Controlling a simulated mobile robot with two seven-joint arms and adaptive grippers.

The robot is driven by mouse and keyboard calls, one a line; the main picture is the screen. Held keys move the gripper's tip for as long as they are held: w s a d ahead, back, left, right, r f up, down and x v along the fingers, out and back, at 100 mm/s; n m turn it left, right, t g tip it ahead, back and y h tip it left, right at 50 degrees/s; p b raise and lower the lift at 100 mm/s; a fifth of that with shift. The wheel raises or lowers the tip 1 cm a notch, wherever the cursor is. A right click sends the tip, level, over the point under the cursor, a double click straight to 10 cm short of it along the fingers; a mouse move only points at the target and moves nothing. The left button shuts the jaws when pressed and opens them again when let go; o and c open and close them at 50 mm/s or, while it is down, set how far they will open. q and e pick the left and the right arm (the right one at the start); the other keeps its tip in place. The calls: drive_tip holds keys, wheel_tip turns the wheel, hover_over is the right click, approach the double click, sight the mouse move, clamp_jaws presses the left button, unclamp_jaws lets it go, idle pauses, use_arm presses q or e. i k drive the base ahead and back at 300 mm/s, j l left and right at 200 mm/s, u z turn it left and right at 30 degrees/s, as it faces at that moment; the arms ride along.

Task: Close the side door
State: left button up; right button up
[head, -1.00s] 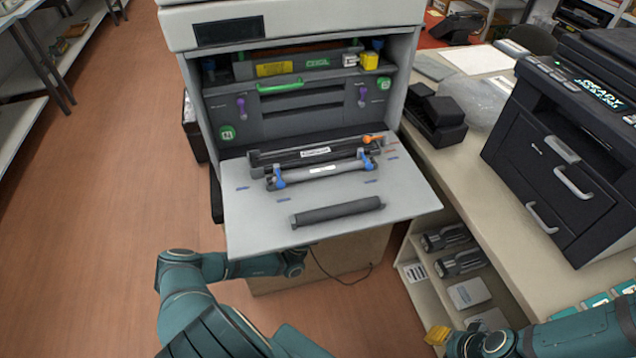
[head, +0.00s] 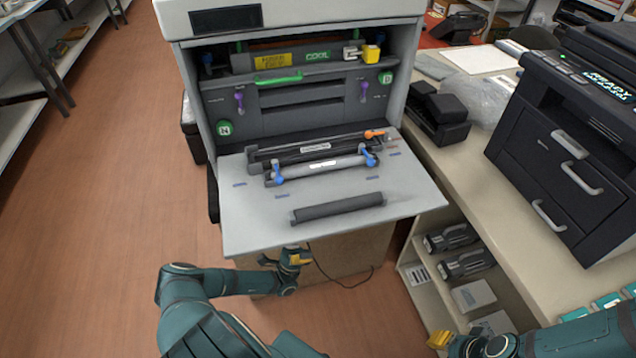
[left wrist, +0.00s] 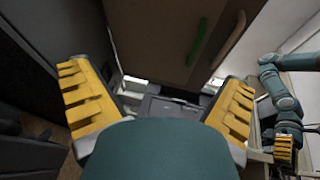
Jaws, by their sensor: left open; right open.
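The large grey printer (head: 290,19) stands open. Its light grey door panel (head: 250,215) is folded down flat toward me. I see no other open door on it, and cannot tell whether this panel is called the side door. A dark drum unit and a loose dark roller (head: 338,208) lie on the panel. My left gripper (head: 286,260) is below the panel's front edge, open and empty; its yellow fingers also show in the left wrist view (left wrist: 160,100). My right gripper (head: 440,340) is low at the right, open, partly hidden, and apart from the panel.
A tan box (head: 330,275) stands under the panel, with a dark cable beside it. At right are a counter (head: 470,180) with a black printer (head: 570,140) and a shelf of cartridges (head: 465,265). The floor (head: 90,220) at left is clear.

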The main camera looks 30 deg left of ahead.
sight(257, 213)
drive_tip(key=k, duration=1)
